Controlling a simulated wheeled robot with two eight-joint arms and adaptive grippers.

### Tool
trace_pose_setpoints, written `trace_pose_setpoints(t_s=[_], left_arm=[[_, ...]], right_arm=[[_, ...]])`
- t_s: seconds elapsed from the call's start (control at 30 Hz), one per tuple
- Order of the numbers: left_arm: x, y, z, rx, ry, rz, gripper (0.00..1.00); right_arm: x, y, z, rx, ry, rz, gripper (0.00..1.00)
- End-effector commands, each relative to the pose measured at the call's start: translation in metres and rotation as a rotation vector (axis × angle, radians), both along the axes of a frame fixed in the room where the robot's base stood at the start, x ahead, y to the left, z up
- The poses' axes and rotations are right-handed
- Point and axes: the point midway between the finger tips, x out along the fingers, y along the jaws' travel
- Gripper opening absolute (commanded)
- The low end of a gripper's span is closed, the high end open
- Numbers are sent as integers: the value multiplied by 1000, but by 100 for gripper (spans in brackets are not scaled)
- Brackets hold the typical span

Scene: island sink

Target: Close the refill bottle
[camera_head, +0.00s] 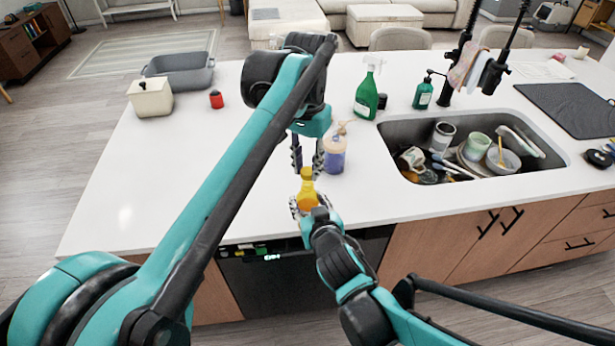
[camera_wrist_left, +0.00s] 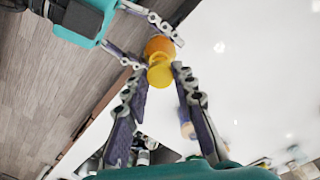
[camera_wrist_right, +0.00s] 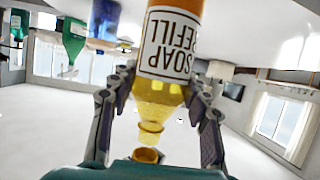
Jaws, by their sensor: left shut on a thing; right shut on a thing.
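The refill bottle (camera_head: 307,198) is orange-yellow and stands upright at the counter's front edge. My right gripper (camera_head: 306,208) is shut around its body. In the right wrist view the bottle (camera_wrist_right: 165,50) appears upside down, with a "SOAP REFILL" label and a clear yellow neck. A small orange cap (camera_wrist_right: 147,155) shows just past the neck, with what looks like a narrow gap between them. My left gripper (camera_head: 307,172) points down from above, shut on the cap (camera_wrist_left: 160,74). In the left wrist view the bottle body (camera_wrist_left: 160,46) lies behind the cap; finger contact is hard to see.
A lavender pump bottle (camera_head: 334,157) stands close to the right of my left gripper. A green spray bottle (camera_head: 366,95) and green soap dispenser (camera_head: 423,95) stand behind the sink (camera_head: 392,135), which holds dishes.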

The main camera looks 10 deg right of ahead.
Motion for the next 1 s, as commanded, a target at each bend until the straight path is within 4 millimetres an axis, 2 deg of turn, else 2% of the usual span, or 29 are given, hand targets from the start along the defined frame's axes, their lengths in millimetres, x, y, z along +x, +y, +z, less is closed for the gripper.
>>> trace_pose_setpoints(t_s=[0.23, 0.5, 1.0], left_arm=[[0, 0, -3, 0, 0, 0, 17], [0, 0, -17, 0, 0, 0, 17], [0, 0, -18, 0, 0, 0, 17]], right_arm=[[0, 0, 0, 0, 0, 0, 0], [0, 0, 0, 0, 0, 0, 0], [0, 0, 0, 0, 0, 0, 0]])
